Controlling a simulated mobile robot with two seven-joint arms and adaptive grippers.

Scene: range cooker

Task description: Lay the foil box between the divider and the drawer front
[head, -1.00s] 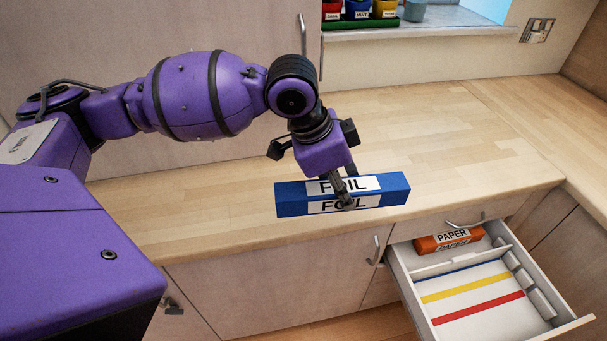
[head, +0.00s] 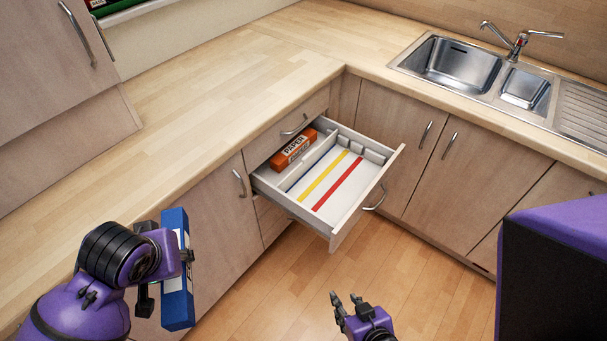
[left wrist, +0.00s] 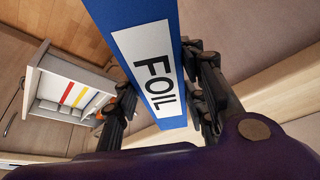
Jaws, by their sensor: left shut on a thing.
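The blue foil box (head: 176,291) with a white label is in my left gripper (head: 168,265), held lengthwise out in front of the cabinets, left of the drawer. In the left wrist view the foil box (left wrist: 185,60) sits between the two fingers, its FOIL label showing. The open drawer has a white divider (head: 304,163) and a drawer front (head: 368,198) with a metal handle. Between them the floor is bare, with blue, yellow and red stripes. My right gripper (head: 345,303) is open and empty, low in front of the drawer.
An orange paper box (head: 293,150) lies behind the divider. Small grey blocks (head: 357,147) line the drawer's far side. The wooden worktop (head: 190,90) runs above the cabinets, with a sink (head: 460,68) at right. The floor before the drawer is clear.

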